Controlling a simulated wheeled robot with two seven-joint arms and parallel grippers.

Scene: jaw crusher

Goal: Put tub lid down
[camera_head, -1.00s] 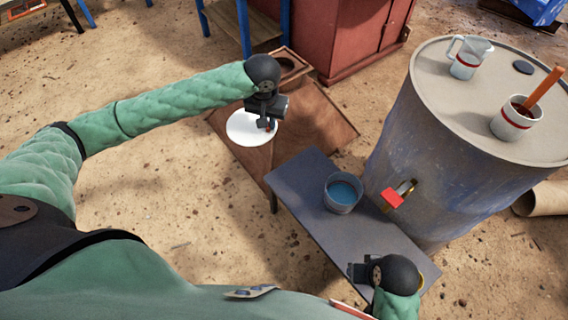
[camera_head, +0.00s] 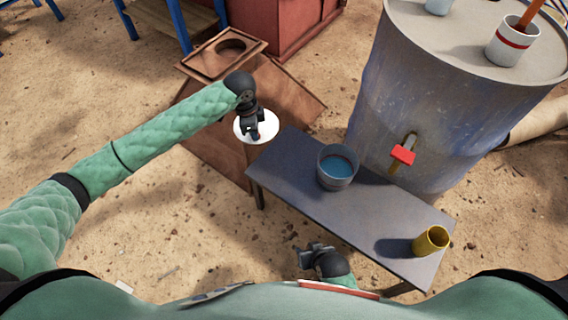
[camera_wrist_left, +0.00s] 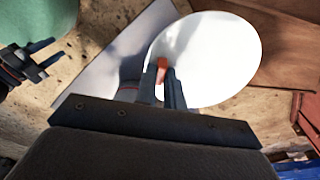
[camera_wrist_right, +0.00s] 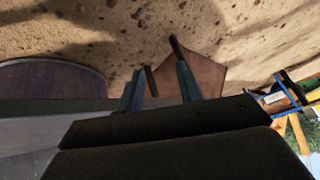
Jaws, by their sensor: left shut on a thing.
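The tub lid (camera_head: 241,119) is a white disc with a small red knob (camera_wrist_left: 161,66). My left gripper (camera_head: 253,136) is shut on this knob from above, and the lid's broad white face (camera_wrist_left: 225,50) fills the upper middle of the left wrist view. The lid is by the left end of the grey bench; I cannot tell whether it touches anything below. A grey tub (camera_head: 338,178) with blue contents stands uncovered on the bench. My right gripper (camera_wrist_right: 158,84) is open and empty, low in front of the bench's near edge.
The grey bench (camera_head: 300,190) has bare room left and right of the tub. A yellow cup (camera_head: 430,241) stands at its right end. A large drum (camera_head: 400,95) with a red-handled tap (camera_head: 402,155) stands behind it. Brown wooden boards (camera_head: 290,95) lie behind the lid.

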